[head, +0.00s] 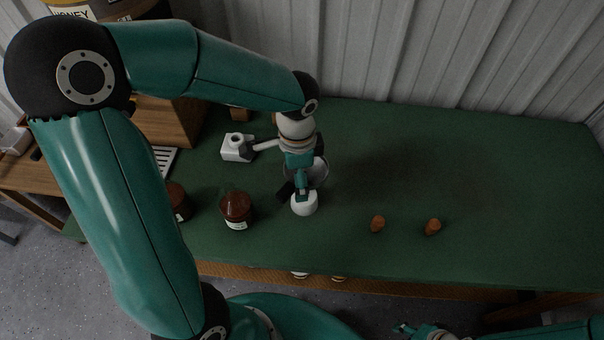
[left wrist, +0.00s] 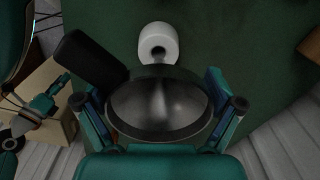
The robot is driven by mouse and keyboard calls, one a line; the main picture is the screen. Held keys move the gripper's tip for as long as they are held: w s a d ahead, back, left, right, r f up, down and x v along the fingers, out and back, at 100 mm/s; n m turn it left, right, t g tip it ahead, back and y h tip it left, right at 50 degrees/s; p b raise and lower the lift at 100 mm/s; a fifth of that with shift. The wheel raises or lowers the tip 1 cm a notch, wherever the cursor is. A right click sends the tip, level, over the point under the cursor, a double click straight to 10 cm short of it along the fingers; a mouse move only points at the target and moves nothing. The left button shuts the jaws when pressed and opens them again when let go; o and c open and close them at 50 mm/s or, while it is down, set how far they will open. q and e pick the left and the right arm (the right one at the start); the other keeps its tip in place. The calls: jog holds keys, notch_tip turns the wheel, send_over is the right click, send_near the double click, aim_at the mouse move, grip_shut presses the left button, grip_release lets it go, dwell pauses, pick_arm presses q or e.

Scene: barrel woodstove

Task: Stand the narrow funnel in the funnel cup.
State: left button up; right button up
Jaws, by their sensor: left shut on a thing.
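My left gripper (head: 302,182) is shut on the narrow funnel (left wrist: 157,103), a grey metal bowl shape with a dark handle-like piece (left wrist: 88,60) beside it. The funnel fills the middle of the left wrist view between my fingers, and its rim (head: 321,172) shows partly behind the gripper in the head view. A round white cup (head: 304,205), likely the funnel cup, stands close by the gripper. A white cup with a round opening (left wrist: 158,43) shows beyond the funnel rim in the left wrist view. The spout is hidden. My right gripper (head: 425,331) is at the bottom edge, partly cut off.
A white block with a round opening (head: 236,147) stands left of the gripper on the green table (head: 480,170). A brown jar (head: 237,209) stands at the front left. Two corks (head: 377,223) (head: 433,227) lie to the right. The table's right side is clear.

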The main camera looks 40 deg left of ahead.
pick_arm(q)
jog(key=shift+f, duration=0.45)
jog(key=shift+r, duration=0.2)
jog(key=shift+s+f+b, duration=0.15)
jog(key=shift+f+b, duration=0.15)
jog(key=shift+b, duration=0.15)
dwell(0.6)
jog(key=shift+f+b, duration=1.6)
jog(key=shift+f, duration=0.25)
dwell(0.5)
jog(key=o, duration=1.1)
jog(key=shift+c, duration=0.2)
